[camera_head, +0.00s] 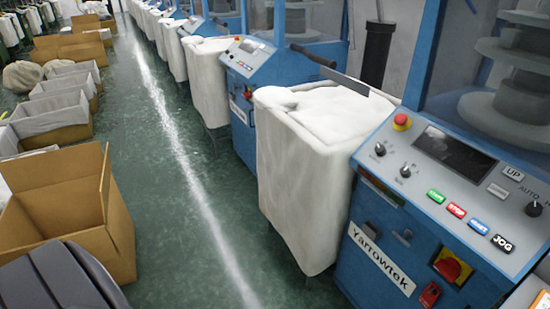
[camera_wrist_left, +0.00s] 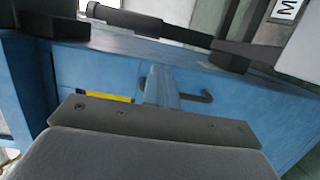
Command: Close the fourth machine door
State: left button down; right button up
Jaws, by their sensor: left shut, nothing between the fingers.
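Blue machines stand in a row along the right in the head view. The nearest machine (camera_head: 385,215) is marked Yarrowtek and has a clear panel in a blue frame (camera_head: 418,60). A dark bar with a grey flat strip (camera_head: 345,80) juts out over the white cloth bin beside it. Which machine is the fourth, I cannot tell. In the left wrist view, my left gripper (camera_wrist_left: 161,75) is shut and empty in front of a blue machine surface (camera_wrist_left: 100,60). A dark bar (camera_wrist_left: 150,24) lies beyond it, apart from the fingertips. My right gripper is not in view.
White cloth-lined bins (camera_head: 300,150) stand between the machines. An open cardboard box (camera_head: 118,215) and several lined boxes (camera_head: 55,118) line the left. The green aisle floor (camera_head: 185,215) between is clear. A control panel with buttons (camera_head: 440,170) faces the aisle.

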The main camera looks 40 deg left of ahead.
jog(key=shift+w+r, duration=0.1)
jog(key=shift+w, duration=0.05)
